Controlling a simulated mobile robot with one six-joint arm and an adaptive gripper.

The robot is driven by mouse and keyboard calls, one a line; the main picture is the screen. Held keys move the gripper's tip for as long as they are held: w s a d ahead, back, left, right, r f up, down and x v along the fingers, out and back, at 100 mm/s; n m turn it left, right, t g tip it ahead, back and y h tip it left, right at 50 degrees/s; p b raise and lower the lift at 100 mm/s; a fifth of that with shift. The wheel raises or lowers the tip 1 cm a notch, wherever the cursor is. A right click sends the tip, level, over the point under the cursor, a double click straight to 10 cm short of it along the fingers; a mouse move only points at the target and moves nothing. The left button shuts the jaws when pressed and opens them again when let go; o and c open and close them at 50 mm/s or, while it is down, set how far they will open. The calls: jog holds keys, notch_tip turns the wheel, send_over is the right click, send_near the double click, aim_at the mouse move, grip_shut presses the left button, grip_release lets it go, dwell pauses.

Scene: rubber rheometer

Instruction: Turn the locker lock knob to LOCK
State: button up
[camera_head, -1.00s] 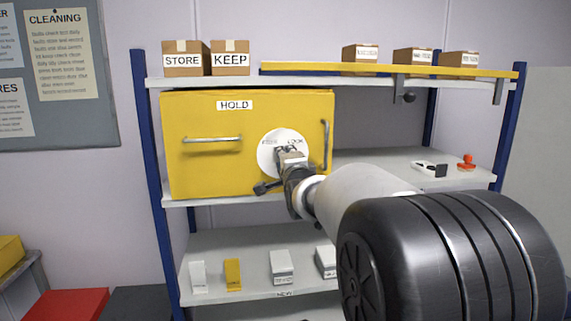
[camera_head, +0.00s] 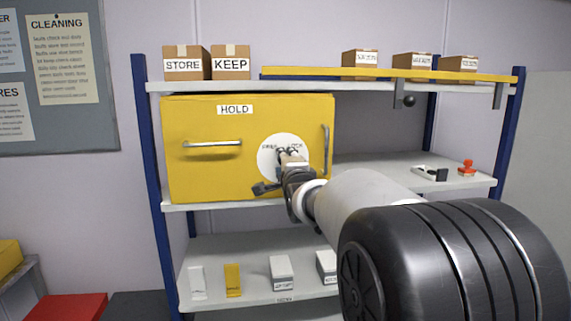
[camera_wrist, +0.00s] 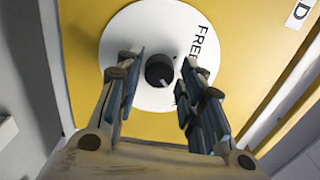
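The yellow locker (camera_head: 205,168) with a HOLD label stands on the upper shelf. A white dial disc (camera_head: 268,160) on its front reads FREE on the left and LOCK on the right. In the wrist view the white disc (camera_wrist: 118,38) fills the middle, with the dark round knob (camera_wrist: 159,70) at its centre. My gripper (camera_wrist: 160,62) is open, one finger on each side of the knob, with visible gaps. FREE shows; LOCK is hidden behind the right finger. In the head view my gripper (camera_head: 288,154) covers the knob.
A vertical handle (camera_head: 326,148) is just right of the disc, and a horizontal handle (camera_head: 212,143) is to the left. Cardboard boxes (camera_head: 231,62) stand above. A stamp (camera_head: 467,168) and a small black-and-white item (camera_head: 430,173) lie on the shelf to the right.

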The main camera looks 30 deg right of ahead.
jog(key=shift+o, duration=0.8)
jog(key=v, duration=1.2)
jog(key=shift+a, duration=0.1)
